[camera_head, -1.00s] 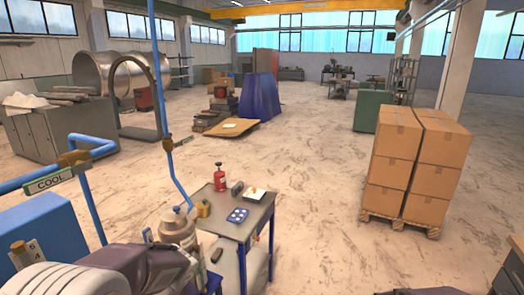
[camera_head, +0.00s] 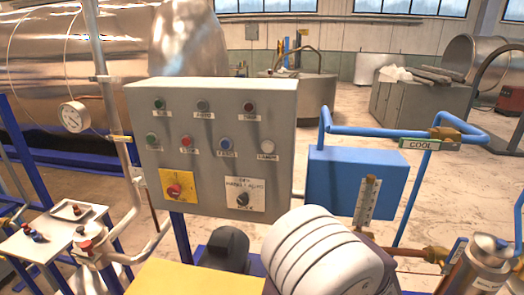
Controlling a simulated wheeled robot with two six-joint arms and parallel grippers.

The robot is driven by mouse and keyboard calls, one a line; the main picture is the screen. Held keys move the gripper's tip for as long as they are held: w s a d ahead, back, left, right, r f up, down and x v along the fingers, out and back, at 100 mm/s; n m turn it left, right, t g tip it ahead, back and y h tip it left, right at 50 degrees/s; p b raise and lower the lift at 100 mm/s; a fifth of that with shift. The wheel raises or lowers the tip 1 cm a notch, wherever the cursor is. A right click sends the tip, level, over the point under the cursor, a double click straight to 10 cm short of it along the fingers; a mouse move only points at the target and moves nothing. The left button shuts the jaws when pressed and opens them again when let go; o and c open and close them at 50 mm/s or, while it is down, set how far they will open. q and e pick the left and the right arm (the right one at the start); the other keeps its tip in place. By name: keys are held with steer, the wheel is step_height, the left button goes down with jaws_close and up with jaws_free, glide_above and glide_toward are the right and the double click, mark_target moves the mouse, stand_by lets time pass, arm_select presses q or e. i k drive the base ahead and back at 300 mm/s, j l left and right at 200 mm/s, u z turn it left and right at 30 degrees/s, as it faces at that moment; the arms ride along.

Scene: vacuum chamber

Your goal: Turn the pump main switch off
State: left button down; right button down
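A grey control panel (camera_head: 222,100) stands in the middle of the head view, facing me. A red rotary switch on a yellow plate (camera_head: 174,188) sits at its lower left; I take it for the pump main switch, but its label is too small to read. A black selector knob on a white plate (camera_head: 243,199) sits at the lower right. Several coloured buttons and lamps (camera_head: 225,143) fill two rows above. The switch's exact position is too small to tell. Neither gripper is in view.
A blue box (camera_head: 355,182) and blue pipes with a COOL tag (camera_head: 422,144) stand right of the panel. A pressure gauge (camera_head: 74,117) and pipe are at left, by a white side table (camera_head: 50,235). A large metal tank (camera_head: 130,50) is behind.

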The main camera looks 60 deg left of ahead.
mark_target(174, 191)
steer(key=u, duration=2.6)
